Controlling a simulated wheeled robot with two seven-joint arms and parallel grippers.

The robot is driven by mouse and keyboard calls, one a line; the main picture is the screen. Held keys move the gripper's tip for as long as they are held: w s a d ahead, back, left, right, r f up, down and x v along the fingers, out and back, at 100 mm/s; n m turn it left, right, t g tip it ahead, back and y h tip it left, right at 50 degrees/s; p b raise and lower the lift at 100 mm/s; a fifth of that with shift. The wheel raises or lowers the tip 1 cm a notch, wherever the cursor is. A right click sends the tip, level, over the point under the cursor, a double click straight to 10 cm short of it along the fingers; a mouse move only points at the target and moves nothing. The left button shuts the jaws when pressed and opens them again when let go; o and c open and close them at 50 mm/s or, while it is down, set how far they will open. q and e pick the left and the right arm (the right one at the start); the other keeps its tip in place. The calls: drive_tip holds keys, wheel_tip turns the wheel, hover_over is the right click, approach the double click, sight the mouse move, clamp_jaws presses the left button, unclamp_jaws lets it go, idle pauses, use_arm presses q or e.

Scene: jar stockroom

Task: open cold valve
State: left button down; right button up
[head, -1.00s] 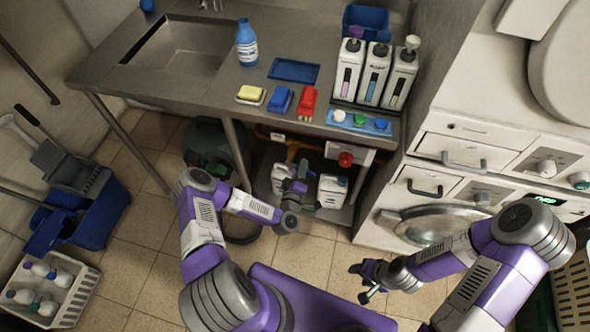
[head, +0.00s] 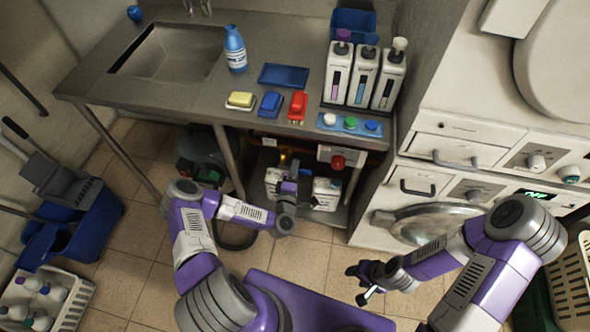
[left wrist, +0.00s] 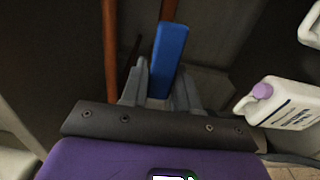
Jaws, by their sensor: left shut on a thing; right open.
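The cold valve shows as a long blue lever (left wrist: 170,52) in the left wrist view, standing nearly upright in front of a copper pipe (left wrist: 168,10). My left gripper (left wrist: 160,82) is shut on its lower part, with a grey finger on each side. In the head view my left gripper (head: 291,180) reaches under the steel counter, and the lever cannot be made out there. The valve body is hidden behind the lever and fingers. My right gripper (head: 362,283) is open and empty above the floor, in front of the washer.
A second copper pipe (left wrist: 109,60) stands to the left. A white jug with a purple cap (left wrist: 287,103) is close on the right. The counter (head: 205,97) overhangs my left arm, and its leg (head: 229,160) stands to the left. A red knob (head: 338,162) is near.

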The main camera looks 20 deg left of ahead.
use_arm(q)
drive_tip(key=shift+d, duration=0.15)
drive_tip(key=c, duration=0.9)
unclamp_jaws()
drive_tip(key=s, duration=0.2)
drive_tip(key=s+p, duration=0.1)
drive_tip(key=s, duration=0.2)
drive_tip(key=s+d, duration=0.1)
drive_tip(key=s, duration=0.1)
drive_tip(key=shift+s+p, duration=0.3)
drive_tip(key=shift+p, duration=0.1)
